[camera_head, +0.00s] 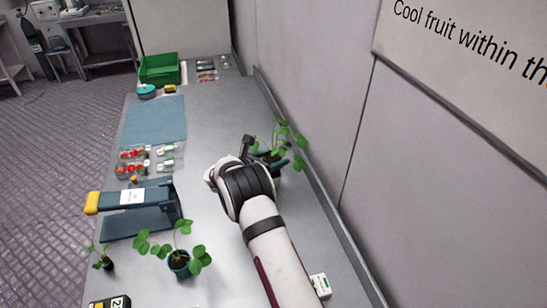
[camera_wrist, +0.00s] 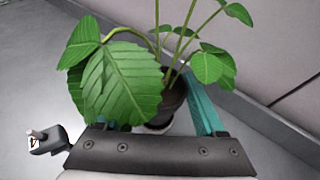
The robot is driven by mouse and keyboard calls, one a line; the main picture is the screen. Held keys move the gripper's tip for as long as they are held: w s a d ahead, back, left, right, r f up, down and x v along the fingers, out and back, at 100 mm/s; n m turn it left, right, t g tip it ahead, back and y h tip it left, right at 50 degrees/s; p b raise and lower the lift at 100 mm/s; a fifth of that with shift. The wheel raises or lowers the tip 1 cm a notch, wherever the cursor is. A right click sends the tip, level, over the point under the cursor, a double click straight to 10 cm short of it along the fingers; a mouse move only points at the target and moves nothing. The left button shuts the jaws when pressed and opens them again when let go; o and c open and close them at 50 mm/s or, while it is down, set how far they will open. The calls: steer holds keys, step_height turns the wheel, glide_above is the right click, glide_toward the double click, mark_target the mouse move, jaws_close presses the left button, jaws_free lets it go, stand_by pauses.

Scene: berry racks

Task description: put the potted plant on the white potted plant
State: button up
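A leafy potted plant (camera_head: 283,138) stands near the wall at the table's right side, partly hidden by my arm. My gripper (camera_head: 281,162) is at this plant, with its teal fingers spread. In the wrist view the plant (camera_wrist: 122,85) fills the middle. Its dark pot (camera_wrist: 174,100) lies between the fingers, with a gap at the right finger. A large leaf hides most of the left finger. A pale patch shows low at the pot; I cannot tell what it is. Another plant (camera_head: 180,262) stands upright in a teal pot at the front left, apart from my gripper.
A blue stand with a yellow end (camera_head: 135,211) is left of my arm. Berry packs (camera_head: 133,160), a blue mat (camera_head: 156,119) and a green crate (camera_head: 160,68) lie farther back. A small plant (camera_head: 103,260) is front left. The wall runs close along the right.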

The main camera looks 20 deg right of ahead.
steer(key=o, duration=0.4)
steer(key=shift+c, duration=0.2)
steer(key=shift+s+a+r, duration=0.1)
steer(key=shift+a+r, duration=0.1)
steer(key=shift+r, duration=0.05)
steer(key=v, duration=1.2)
steer(key=s+d+r+m+g+y, duration=0.1)
steer(key=s+d+r+m+g, duration=0.15)
steer(key=s+m, duration=0.4)
steer(key=s+d+r+m+g+y, duration=0.2)
steer(key=s+d+r+m, duration=0.15)
steer(key=s, duration=0.55)
steer(key=s+d+r+m+g+y, duration=0.1)
steer(key=s+d+r+m+g, duration=0.15)
steer(key=s+m, duration=0.4)
steer(key=s+a+m+y, duration=0.4)
steer(key=s+m, duration=0.3)
steer(key=s, duration=0.3)
steer(key=s+a+f+m+y, duration=0.1)
steer(key=s+a+m+y, duration=0.3)
steer(key=s+a+m, duration=0.3)
steer(key=s, duration=0.3)
steer(key=shift+a+f+g+y, duration=0.15)
steer(key=shift+a+g+y, duration=0.1)
steer(key=shift+g+y, duration=0.15)
